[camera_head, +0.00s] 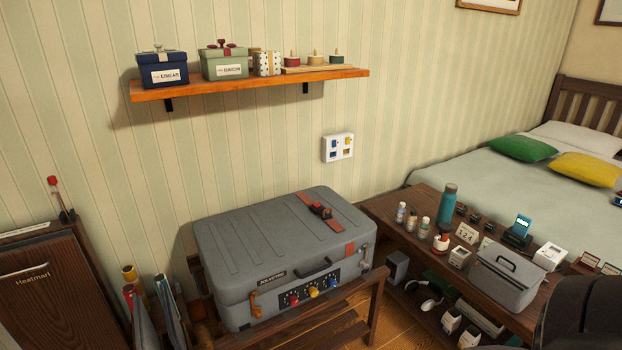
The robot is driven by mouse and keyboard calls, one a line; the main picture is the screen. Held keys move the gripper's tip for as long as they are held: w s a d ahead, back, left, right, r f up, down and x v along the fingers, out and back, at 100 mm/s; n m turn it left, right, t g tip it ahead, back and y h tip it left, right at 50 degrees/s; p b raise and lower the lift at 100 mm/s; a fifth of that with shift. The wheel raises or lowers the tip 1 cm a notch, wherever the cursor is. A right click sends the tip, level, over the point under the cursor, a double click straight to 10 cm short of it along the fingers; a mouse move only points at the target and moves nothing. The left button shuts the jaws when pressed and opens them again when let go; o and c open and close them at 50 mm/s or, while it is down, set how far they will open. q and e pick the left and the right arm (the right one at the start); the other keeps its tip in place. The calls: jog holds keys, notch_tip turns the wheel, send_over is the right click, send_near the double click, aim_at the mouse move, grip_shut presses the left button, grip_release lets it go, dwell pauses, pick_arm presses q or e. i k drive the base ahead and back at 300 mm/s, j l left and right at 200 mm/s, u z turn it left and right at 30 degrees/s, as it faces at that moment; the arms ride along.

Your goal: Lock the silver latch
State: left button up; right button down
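A grey suitcase (270,240) lies shut on a wooden stand in the lower middle of the head view. A small silver latch (364,258) is at the right end of its front, near the lid seam. It is too small to tell whether it is locked. An orange-brown latch (255,304) is at the left end of the front. Between them are a dark handle (314,270) and a panel with red, yellow and blue knobs (313,290). Neither of my grippers is in view, and nothing touches the suitcase latches.
The wooden stand (372,297) holds the suitcase. A low table (395,203) to the right carries bottles, a grey box (508,280) and small devices. A wall shelf (250,83) with boxes hangs above. A dark shape fills the lower right corner. Rolls and a cabinet (60,285) stand left.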

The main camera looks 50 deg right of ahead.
aim_at(363, 262)
jog(key=z, duration=1.8)
jog(key=i+l+z, duration=0.15)
jog(key=i+l, duration=0.1)
jog(key=l, duration=0.05)
